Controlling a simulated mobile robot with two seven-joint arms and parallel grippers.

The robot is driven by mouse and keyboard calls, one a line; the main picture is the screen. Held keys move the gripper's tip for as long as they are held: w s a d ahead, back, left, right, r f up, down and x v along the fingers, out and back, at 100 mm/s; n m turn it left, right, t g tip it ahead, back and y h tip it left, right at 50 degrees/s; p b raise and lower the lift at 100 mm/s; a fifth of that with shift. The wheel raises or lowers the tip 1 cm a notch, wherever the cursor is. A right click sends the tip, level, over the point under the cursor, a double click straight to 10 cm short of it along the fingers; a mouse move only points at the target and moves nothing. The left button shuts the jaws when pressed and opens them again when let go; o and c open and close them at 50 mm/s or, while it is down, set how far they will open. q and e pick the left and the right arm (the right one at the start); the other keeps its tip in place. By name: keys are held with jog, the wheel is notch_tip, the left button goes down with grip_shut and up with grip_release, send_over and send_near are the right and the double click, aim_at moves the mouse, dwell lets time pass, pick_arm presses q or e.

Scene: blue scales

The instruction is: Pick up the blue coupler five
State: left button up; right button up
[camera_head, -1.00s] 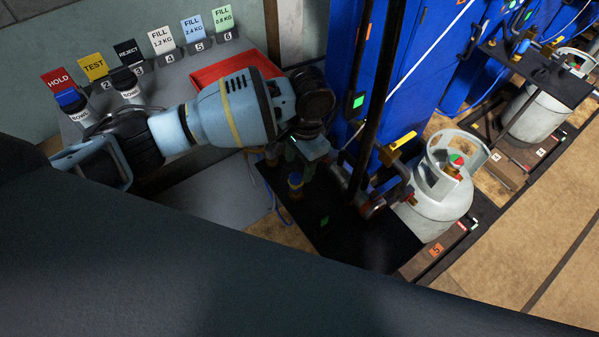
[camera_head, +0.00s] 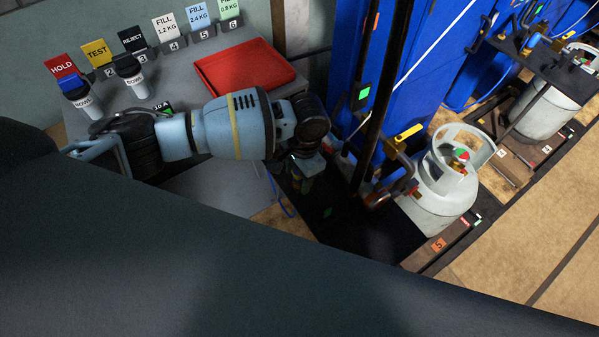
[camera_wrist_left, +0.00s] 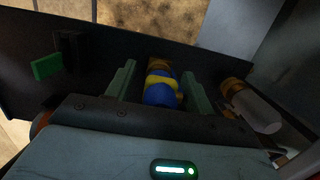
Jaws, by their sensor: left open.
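The blue coupler (camera_wrist_left: 160,90) has a blue body with a yellow band. In the left wrist view it stands between the two green fingers of my left gripper (camera_wrist_left: 160,88), which is open, with a finger on either side. I cannot tell whether either finger touches it. In the head view my left gripper (camera_head: 307,168) points down over the dark shelf (camera_head: 365,240) and largely hides the coupler. My right gripper is in neither view.
A grey-white part with a brass end (camera_wrist_left: 253,105) lies right of the fingers in the wrist view. A black post (camera_head: 375,100) and a brass-valved fitting (camera_head: 400,150) stand close right of the gripper. A gas cylinder (camera_head: 425,215) stands beyond, and a red tray (camera_head: 250,75) behind.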

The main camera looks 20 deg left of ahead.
pick_arm(q)
jog(key=shift+c, duration=0.3)
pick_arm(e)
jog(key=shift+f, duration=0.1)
pick_arm(q)
jog(key=c, duration=1)
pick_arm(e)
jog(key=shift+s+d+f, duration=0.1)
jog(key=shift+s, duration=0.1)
pick_arm(q)
jog(key=shift+c, duration=0.2)
